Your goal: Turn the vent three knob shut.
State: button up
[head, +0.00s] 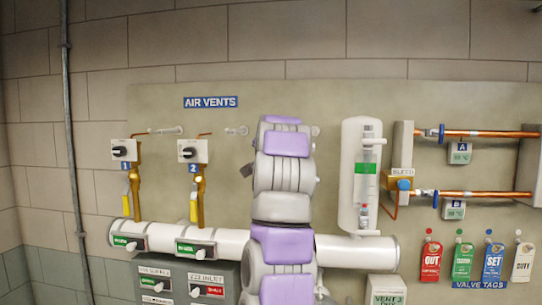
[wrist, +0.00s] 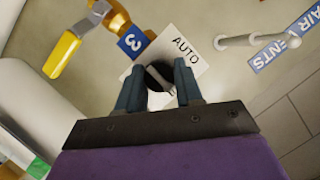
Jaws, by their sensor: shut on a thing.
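The vent three knob (wrist: 156,76) is black and round, on a white plate (wrist: 190,45) marked AUTO, beside a blue tag (wrist: 131,42) with a 3. In the wrist view, which is turned over, the two dark blue fingers of my gripper (wrist: 158,86) stand on either side of the knob and are shut on it. A pale bar crosses the knob's face, slanting between the fingers; its exact setting is hard to read. In the head view my arm hides this knob and my gripper.
Vent one (head: 123,150) and vent two (head: 192,151) knobs sit left of my arm, above brass pipes with yellow levers. A white pipe (head: 230,242) runs low across the panel. A clear-fronted cylinder (head: 361,130) and copper pipes stand to the right. In the wrist view a yellow lever (wrist: 62,54) is close by.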

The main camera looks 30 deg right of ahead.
jog(key=o, duration=0.7)
jog(key=shift+w, duration=0.15)
jog(key=shift+o, duration=0.8)
jog(key=shift+w, duration=0.15)
jog(key=shift+o, duration=0.9)
jog(key=shift+s, duration=0.2)
jog(key=b+v, duration=0.2)
jog(key=v, duration=1.5)
